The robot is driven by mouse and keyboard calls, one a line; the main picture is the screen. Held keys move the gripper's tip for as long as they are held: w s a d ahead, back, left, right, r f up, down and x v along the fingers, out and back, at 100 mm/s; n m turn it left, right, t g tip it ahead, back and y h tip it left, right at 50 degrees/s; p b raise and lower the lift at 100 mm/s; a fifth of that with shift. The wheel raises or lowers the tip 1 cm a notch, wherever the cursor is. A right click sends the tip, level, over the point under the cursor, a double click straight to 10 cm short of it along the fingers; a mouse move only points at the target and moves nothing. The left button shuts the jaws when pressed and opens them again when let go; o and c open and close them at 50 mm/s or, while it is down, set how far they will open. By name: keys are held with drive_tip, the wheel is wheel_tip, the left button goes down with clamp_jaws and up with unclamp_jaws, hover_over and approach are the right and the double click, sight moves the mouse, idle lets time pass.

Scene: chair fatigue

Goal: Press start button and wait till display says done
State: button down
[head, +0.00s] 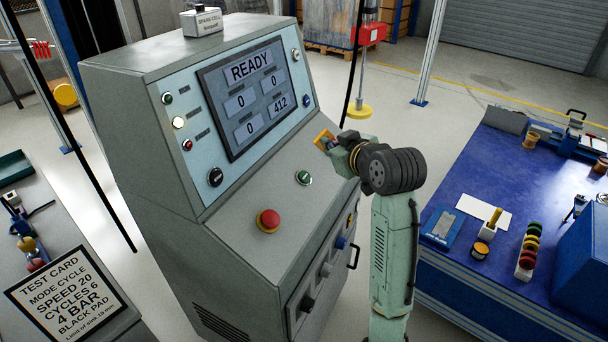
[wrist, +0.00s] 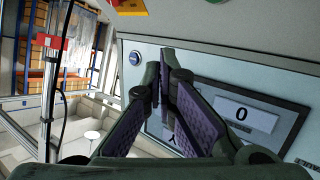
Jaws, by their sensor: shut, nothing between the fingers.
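The test console's display (head: 256,97) reads READY at the top, with 0, 0, 0 and 412 in the boxes below. A green button (head: 303,178) sits on the console's sloping ledge; its label is too small to read. My gripper (head: 325,142) is right of the display, above and apart from the green button. In the wrist view the purple-padded fingers of my gripper (wrist: 165,82) are shut and empty, pointing toward the panel. The display (wrist: 242,115) shows behind them, partly hidden by the fingers.
A red mushroom button (head: 268,220) stands on the ledge left of the green one. Small knobs and a black dial (head: 215,177) flank the display. A test card (head: 66,295) stands at lower left. A blue bench (head: 470,265) with several small items is at right.

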sight(305, 177)
drive_tip(key=shift+w+a+f+b, duration=0.35)
drive_tip(key=shift+a+f+b, duration=0.5)
drive_tip(key=shift+f, duration=0.4)
drive_tip(key=shift+w+a+f+b, duration=0.3)
drive_tip(key=shift+a+f+b, duration=0.35)
drive_tip(key=shift+f+b, duration=0.45)
drive_tip(key=shift+w+a+f+b, duration=0.35)
drive_tip(key=shift+a+f+b, duration=0.45)
drive_tip(key=shift+f, duration=0.55)
drive_tip(key=shift+w+a+f, duration=0.1)
drive_tip(key=shift+a+f, duration=0.05)
drive_tip(key=shift+f, duration=0.15)
drive_tip(key=shift+a+f+b, duration=0.2)
drive_tip(key=shift+f+b, duration=0.15)
drive_tip(key=shift+d+r+p, duration=0.4)
drive_tip(key=shift+r+p, duration=0.15)
drive_tip(key=shift+r, duration=0.1)
